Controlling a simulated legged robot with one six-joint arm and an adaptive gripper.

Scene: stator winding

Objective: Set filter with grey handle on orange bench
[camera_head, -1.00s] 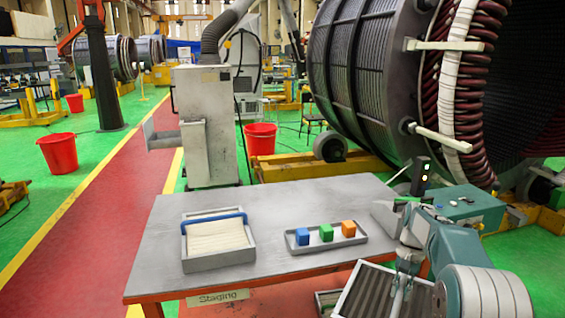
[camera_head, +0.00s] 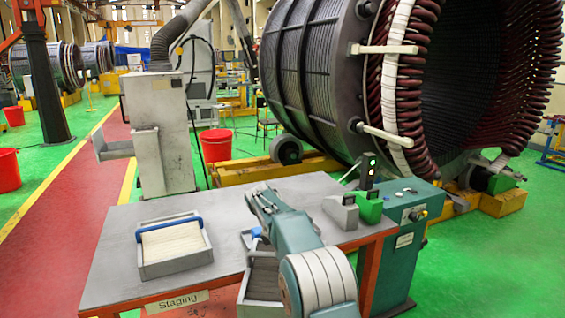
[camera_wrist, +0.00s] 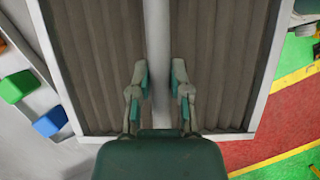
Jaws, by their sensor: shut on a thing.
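My gripper (camera_wrist: 159,80) is shut on the grey handle (camera_wrist: 158,30) of a filter with brown pleats and a pale frame (camera_wrist: 50,40). In the head view this filter (camera_head: 262,278) hangs at the near edge of the bench, partly hidden by my arm. The fingertips are hidden there. The bench (camera_head: 110,262) has a grey top, orange frame and a "Staging" label. The wrist view shows bench top on the left and floor on the right below the filter. I cannot tell whether the filter touches the bench.
A tray (camera_head: 178,268) with a blue-handled filter stands on the bench's left part. A teal cabinet (camera_head: 400,240) stands at the right bench end. The large stator (camera_head: 330,80) is behind.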

